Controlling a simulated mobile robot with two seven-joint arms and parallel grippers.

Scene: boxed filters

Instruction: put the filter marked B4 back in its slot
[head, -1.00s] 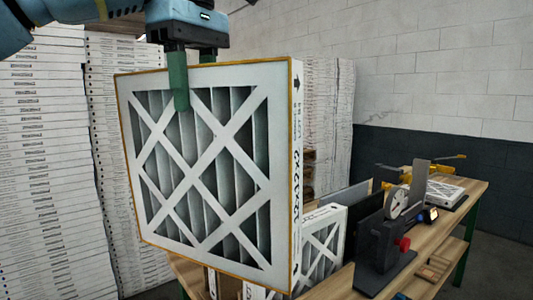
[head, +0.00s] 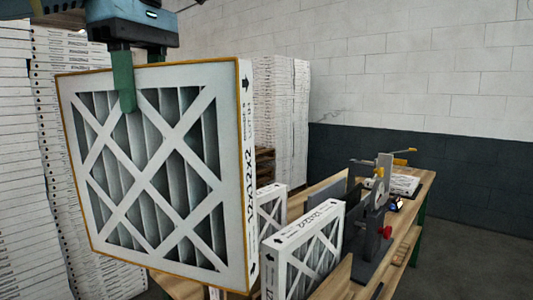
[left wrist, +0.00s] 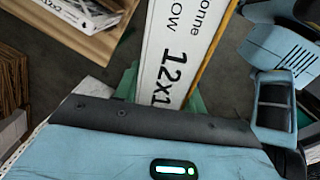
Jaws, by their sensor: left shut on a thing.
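My left gripper (head: 140,72) is shut on the top edge of a large white pleated filter (head: 160,175) with a lattice face and a tan rim. One green finger lies over its front face; the other is mostly hidden behind. The filter hangs upright in front of the workbench (head: 330,187), hiding part of it. Its printed side edge faces right; the small lot print seems to read B4. In the left wrist view its edge (left wrist: 172,60) shows between the green fingers. My right gripper is not in view.
Two more filters stand upright on the bench, a nearer one (head: 305,250) and one behind (head: 270,205). Dark upright panels (head: 325,195) stand behind them. A grey device with a red knob (head: 385,232) is to their right. Tall stacks of boxes (head: 278,120) stand beyond.

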